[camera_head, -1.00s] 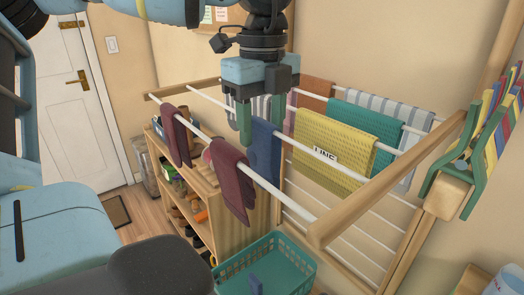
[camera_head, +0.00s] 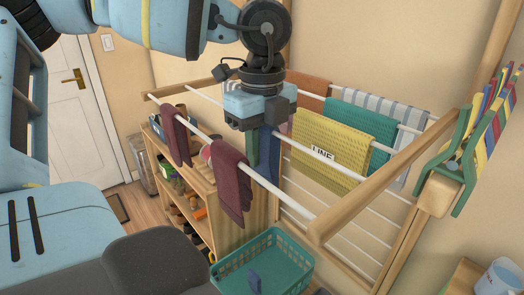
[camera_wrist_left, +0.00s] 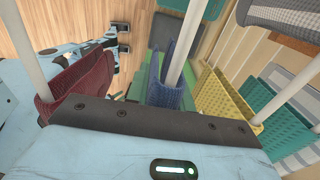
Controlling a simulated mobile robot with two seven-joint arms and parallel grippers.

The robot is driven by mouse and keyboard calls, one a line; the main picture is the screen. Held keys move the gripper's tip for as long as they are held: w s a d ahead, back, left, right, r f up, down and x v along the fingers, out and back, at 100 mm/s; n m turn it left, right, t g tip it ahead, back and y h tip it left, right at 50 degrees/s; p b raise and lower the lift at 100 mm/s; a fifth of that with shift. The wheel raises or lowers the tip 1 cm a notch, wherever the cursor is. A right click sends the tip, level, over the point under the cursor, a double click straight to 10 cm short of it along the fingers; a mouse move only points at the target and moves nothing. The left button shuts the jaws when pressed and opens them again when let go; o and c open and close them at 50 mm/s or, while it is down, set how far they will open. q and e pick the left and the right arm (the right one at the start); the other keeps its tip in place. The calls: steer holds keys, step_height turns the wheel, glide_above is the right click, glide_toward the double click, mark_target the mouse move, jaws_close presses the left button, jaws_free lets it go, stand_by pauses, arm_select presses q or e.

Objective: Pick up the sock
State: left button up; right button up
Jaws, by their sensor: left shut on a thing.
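The blue sock (camera_head: 269,156) hangs over a white rod of the drying rack (camera_head: 340,222). My left gripper (camera_head: 262,148) comes down on it from above and is shut on it, with a green finger showing at its left side. In the left wrist view the blue sock (camera_wrist_left: 162,95) is folded over the rod between the green fingers. The sock is still on the rod, and its upper part is hidden by the gripper in the head view.
Maroon socks (camera_head: 231,178) and (camera_head: 176,136) hang on the front rod. A yellow towel (camera_head: 330,165) and a teal towel (camera_head: 365,125) hang to the right. A green basket (camera_head: 290,262) with a small blue item stands below. A wooden shelf (camera_head: 240,210) is behind.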

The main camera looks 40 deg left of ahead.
arm_select(q)
step_height(320, 180, up, 18)
steer(key=shift+b, duration=0.4)
stand_by(0.7)
